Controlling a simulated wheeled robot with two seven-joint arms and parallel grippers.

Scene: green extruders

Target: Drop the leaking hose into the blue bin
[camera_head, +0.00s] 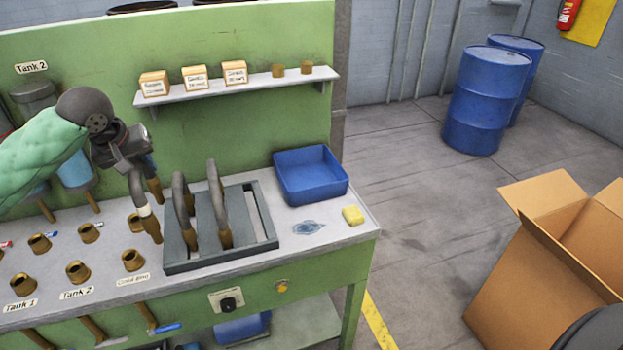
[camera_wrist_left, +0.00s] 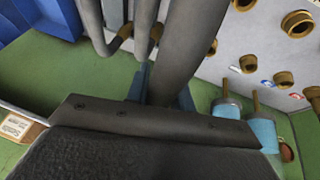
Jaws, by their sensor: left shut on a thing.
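My left gripper (camera_head: 138,163) is shut on a dark grey hose (camera_head: 141,192) with a brass end and a pale band. The hose hangs over the bench at the left edge of the grey rack, its lower brass end near the rack; I cannot tell if it touches. In the left wrist view the hose (camera_wrist_left: 190,48) rises from between the fingers (camera_wrist_left: 160,88). No leak shows on it. The blue bin (camera_head: 311,187) stands on the bench's right end, open and apparently empty, right of the gripper.
Two more hoses (camera_head: 182,199) (camera_head: 219,205) stand in the grey rack (camera_head: 263,245), between the held hose and the bin. A wet patch (camera_head: 308,228) and a yellow sponge (camera_head: 353,215) lie before the bin. A shelf (camera_head: 245,87) with small boxes hangs behind. Brass fittings (camera_head: 78,272) stand at left.

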